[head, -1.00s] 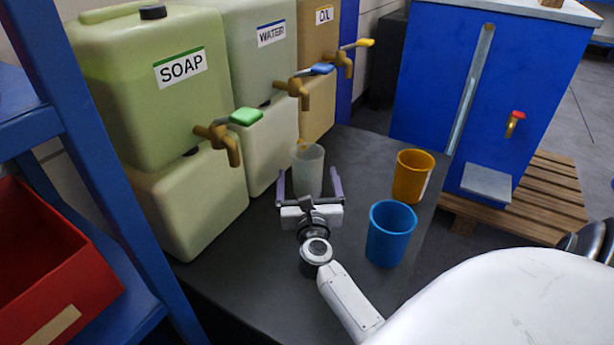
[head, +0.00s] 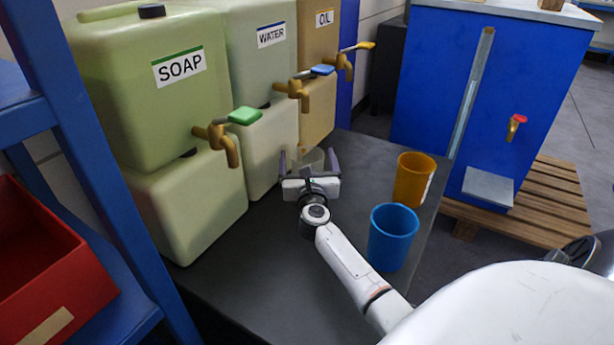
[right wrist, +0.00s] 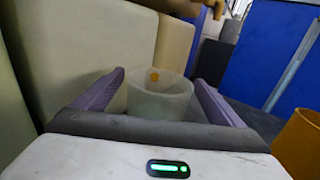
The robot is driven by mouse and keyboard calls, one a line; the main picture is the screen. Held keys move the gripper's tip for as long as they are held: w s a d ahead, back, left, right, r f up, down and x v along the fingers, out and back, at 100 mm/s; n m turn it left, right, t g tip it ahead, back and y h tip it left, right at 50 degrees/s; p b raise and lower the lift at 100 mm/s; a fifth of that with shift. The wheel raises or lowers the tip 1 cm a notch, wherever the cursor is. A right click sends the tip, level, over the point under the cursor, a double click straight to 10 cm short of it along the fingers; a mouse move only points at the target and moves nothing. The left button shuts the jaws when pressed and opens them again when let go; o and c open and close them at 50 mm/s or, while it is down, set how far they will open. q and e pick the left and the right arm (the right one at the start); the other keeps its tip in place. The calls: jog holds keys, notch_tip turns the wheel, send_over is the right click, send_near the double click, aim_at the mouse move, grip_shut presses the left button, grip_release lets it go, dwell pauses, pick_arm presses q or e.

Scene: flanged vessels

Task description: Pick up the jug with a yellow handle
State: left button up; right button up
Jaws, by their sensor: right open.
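The jug (head: 312,158) is a pale, translucent cup standing on the dark table in front of the pale and tan tanks. In the right wrist view the jug (right wrist: 160,104) is upright, with a small yellow-orange part (right wrist: 154,75) at its far rim, probably the handle. My right gripper (head: 308,160) is open, with one finger on each side of the jug. In the right wrist view gaps show between jug and fingers. The gripper's body hides the jug's lower part in the head view. My left gripper is not in view.
A blue cup (head: 393,236) and an orange cup (head: 413,180) stand to the right of my right arm. Brass taps, including the green-handled one (head: 231,140), stick out from the tanks on the left. The front of the dark table (head: 262,265) is clear.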

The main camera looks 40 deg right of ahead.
jog(key=c, duration=1)
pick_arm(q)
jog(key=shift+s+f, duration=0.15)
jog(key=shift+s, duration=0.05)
pick_arm(e)
jog(key=shift+r, duration=0.1)
jog(key=c, duration=0.3)
jog(key=shift+c, duration=0.2)
